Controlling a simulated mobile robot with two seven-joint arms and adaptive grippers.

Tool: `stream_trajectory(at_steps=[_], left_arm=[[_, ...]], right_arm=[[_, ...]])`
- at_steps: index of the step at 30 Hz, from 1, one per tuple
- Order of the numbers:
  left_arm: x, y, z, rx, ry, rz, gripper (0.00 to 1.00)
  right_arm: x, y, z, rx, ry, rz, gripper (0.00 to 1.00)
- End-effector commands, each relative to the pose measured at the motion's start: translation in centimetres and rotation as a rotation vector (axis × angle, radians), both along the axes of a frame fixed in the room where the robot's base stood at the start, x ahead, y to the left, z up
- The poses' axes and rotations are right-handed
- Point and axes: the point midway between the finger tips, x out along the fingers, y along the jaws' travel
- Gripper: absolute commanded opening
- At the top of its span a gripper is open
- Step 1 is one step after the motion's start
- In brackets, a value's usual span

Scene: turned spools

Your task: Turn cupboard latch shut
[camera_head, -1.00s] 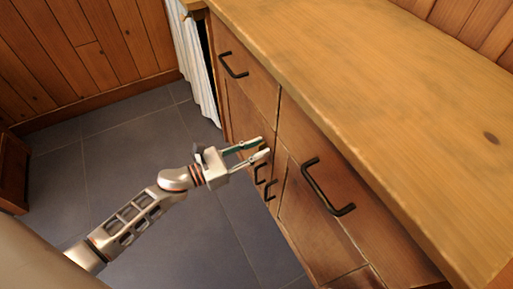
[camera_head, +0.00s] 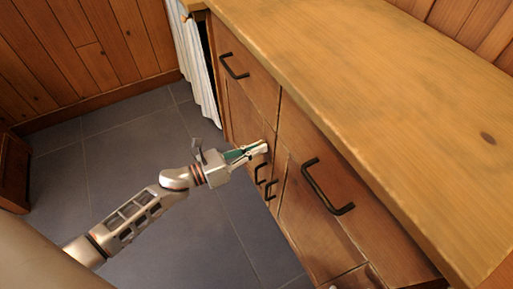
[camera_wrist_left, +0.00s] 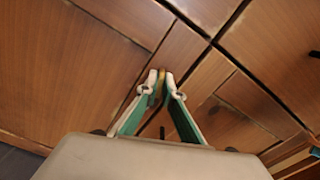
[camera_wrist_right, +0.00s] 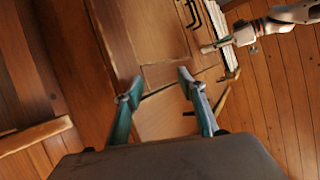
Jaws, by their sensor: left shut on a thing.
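The cupboard (camera_head: 310,228) is a wooden unit with drawers above and doors below. Its latch (camera_wrist_left: 160,84) shows only as a small brass-brown piece between my left fingertips in the left wrist view. My left gripper (camera_head: 263,148) is shut on the latch, at the cupboard front just above two dark door handles. The fingers hide most of the latch, so I cannot tell which way it is turned. In the right wrist view my right gripper (camera_wrist_right: 154,86) is open and empty, with the cupboard behind it. It is outside the head view.
Dark bar handles stick out from the drawers, one (camera_head: 326,190) right of my left gripper and one (camera_head: 234,66) beyond it. The wooden countertop (camera_head: 350,80) overhangs the front. A striped curtain (camera_head: 196,70) hangs at the far end. The grey tiled floor (camera_head: 120,150) is clear.

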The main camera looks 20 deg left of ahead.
Motion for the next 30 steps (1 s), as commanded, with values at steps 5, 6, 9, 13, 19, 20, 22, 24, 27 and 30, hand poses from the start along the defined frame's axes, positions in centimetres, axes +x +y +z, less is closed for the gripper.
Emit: stream_trajectory(at_steps=[5,6,9,13,19,20,22,24,27,30], left_arm=[[0.1,0.0,0.3,-0.133,0.101,-0.001,0.00],[0.2,0.0,0.3,-0.163,0.124,-0.001,0.00],[0.2,0.1,0.3,-0.239,0.182,-0.001,0.00],[0.2,0.1,0.3,-0.336,0.259,-0.001,0.00],[0.3,0.2,0.2,-0.485,0.375,0.000,0.00],[0.3,0.2,0.2,-0.507,0.392,0.000,0.00],[0.3,0.2,0.2,-0.560,0.433,-0.001,0.00],[0.3,0.2,0.2,-0.610,0.473,0.000,0.00],[0.3,0.3,0.2,-0.681,0.527,-0.001,0.00],[0.3,0.3,0.1,-0.747,0.579,-0.001,0.00]], right_arm=[[0.2,-0.7,0.2,-0.046,-0.011,0.012,0.40],[0.3,-0.9,0.2,-0.058,-0.014,0.016,0.40],[0.5,-1.2,0.5,-0.078,-0.023,0.020,0.40],[0.5,-1.3,0.7,-0.083,-0.027,0.021,0.40],[0.0,-1.5,0.0,-0.102,-0.009,0.025,0.40],[-0.1,-1.5,-0.2,-0.106,-0.004,0.026,0.40],[-0.3,-1.7,-0.5,-0.115,0.003,0.027,0.40],[-0.3,-1.9,-0.6,-0.123,0.005,0.027,0.40],[-0.2,-2.1,-0.6,-0.131,0.004,0.027,0.40],[-0.3,-2.1,-0.8,-0.137,0.005,0.030,0.40]])
